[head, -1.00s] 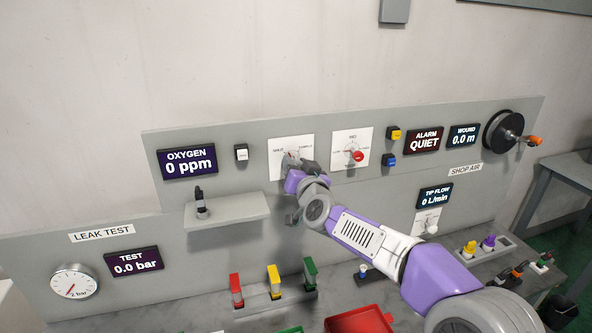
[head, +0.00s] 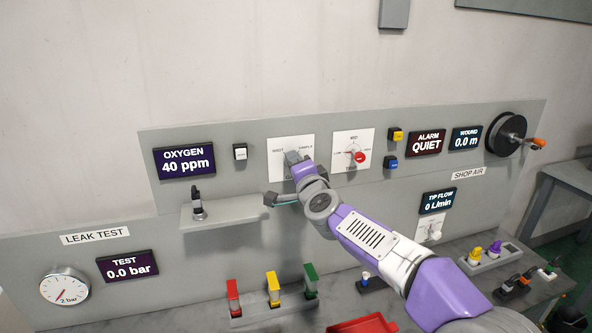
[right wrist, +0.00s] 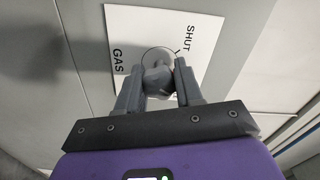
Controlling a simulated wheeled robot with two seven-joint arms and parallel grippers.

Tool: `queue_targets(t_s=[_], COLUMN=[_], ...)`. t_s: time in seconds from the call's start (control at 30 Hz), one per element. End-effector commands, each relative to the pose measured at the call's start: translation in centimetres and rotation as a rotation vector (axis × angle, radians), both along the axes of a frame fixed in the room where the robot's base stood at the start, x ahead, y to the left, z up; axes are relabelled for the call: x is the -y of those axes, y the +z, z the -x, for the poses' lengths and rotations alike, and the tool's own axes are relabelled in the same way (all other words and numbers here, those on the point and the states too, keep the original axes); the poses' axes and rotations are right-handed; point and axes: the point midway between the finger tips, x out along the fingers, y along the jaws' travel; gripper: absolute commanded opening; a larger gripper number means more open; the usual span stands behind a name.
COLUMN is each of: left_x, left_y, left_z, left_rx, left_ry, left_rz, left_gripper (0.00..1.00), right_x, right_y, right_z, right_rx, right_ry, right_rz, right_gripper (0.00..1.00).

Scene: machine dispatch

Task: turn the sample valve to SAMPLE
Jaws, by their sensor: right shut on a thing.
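The sample valve's white plate (head: 279,148) is on the grey wall panel, its markings partly covered by my right gripper. My right gripper (head: 293,157) is at the valve knob. In the right wrist view, both fingers of the right gripper (right wrist: 158,88) are closed on the grey knob (right wrist: 157,62) in front of the plate (right wrist: 200,32). The words SHUT and GAS show there; the knob's pointer setting is hard to tell. The oxygen display (head: 186,163) reads 40 ppm. My left gripper is not in view.
Right of the valve are a dial plate with a red knob (head: 359,157), yellow (head: 396,135) and blue (head: 391,162) buttons, and the alarm display (head: 426,142) reading QUIET. A small shelf (head: 235,213) juts out below left. Red, yellow and green items stand on the bench.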

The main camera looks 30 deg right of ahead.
Motion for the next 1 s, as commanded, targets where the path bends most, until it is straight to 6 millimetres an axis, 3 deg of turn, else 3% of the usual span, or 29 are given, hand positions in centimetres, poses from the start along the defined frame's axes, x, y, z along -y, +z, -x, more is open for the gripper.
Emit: queue_targets(t_s=[0.4,1.0], left_x=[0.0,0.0], left_y=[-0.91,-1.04], left_z=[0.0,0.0], left_rx=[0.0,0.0], left_ry=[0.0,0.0], left_rz=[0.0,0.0], left_gripper=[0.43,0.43], right_x=[-0.01,-0.02], right_y=[-0.09,-0.02], right_z=[-0.01,-0.02], right_rx=[0.056,0.069], right_ry=[0.001,0.001], right_rz=[-0.238,-0.294], right_gripper=[0.05,0.05])
